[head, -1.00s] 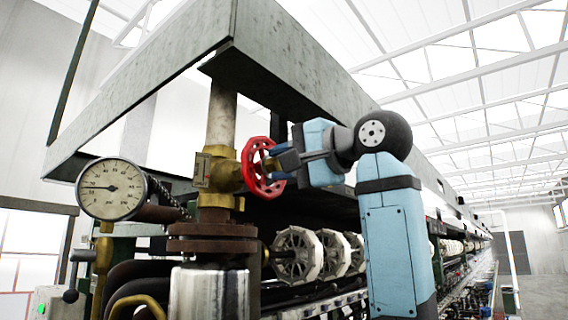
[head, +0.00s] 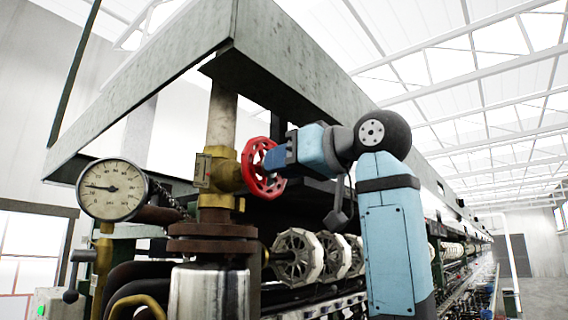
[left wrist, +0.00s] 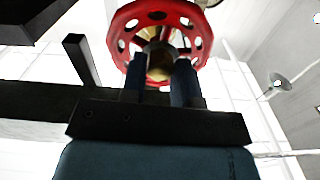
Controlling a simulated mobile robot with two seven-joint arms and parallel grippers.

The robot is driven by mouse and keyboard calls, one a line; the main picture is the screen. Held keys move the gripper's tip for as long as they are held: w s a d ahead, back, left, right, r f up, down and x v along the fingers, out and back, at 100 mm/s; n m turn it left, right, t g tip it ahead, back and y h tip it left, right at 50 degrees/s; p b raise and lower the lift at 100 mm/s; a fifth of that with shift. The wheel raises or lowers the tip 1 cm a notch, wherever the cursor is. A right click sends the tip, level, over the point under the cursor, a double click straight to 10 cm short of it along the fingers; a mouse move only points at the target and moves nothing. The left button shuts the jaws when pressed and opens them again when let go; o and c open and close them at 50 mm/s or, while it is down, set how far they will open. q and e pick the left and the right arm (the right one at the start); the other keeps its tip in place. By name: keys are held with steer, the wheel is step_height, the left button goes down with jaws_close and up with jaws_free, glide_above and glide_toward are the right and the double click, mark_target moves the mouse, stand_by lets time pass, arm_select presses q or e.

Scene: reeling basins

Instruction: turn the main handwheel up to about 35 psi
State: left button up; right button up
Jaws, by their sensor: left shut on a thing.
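The red main handwheel (head: 266,187) is on the brass valve (head: 226,172) on the upright pipe. My left gripper (head: 270,160) reaches it from the right and is shut on it. In the left wrist view, the two fingers (left wrist: 160,65) lie either side of the handwheel's (left wrist: 128,22) middle, near the brass hub. The exact contact is hard to see. The round pressure gauge (head: 112,190) is left of the valve. Its needle points left and slightly up; the numbers are too small to read surely. My right gripper is not in view.
A grey metal beam frame (head: 300,80) hangs above the valve and arm. Pale reels (head: 298,257) stand in a row below the handwheel. A rusty flange (head: 212,238) and a metal cylinder (head: 209,290) are below the valve. The machine runs far back to the right.

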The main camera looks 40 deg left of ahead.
arm_select(q)
steer(key=o, duration=0.8)
